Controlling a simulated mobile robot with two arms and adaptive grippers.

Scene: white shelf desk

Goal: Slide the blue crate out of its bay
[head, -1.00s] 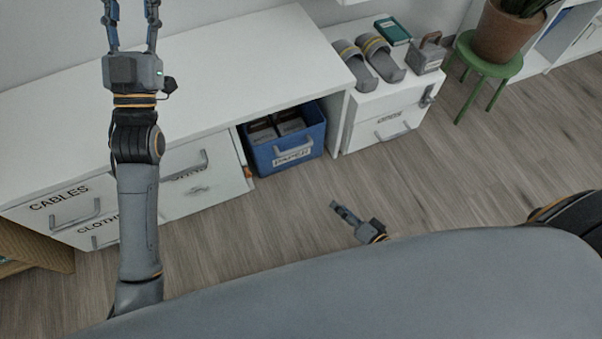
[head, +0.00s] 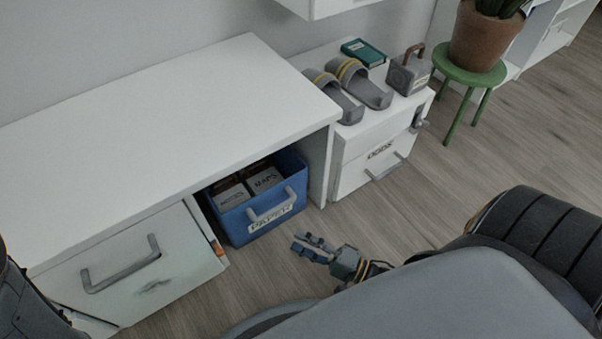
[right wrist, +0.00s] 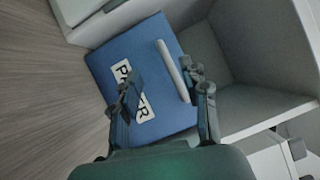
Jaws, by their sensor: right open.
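The blue crate (head: 262,222) sits in the open bay under the white desk, its front showing a grey handle and a white PAPER label. Boxes marked NOTES and MAPS stand in it. My right gripper (head: 313,246) is open and empty, low over the floor to the right of the crate's front. In the right wrist view the crate (right wrist: 112,62) fills the middle, with its handle (right wrist: 172,70) between and beyond the fingers (right wrist: 165,92), nearer the right-hand one. I cannot tell if a finger touches it. My left gripper is out of the head view; only a dark arm part shows at the left edge.
A white drawer (head: 150,272) left of the bay stands partly out. A green stool (head: 468,72) holds a potted plant. Floor ahead is clear.

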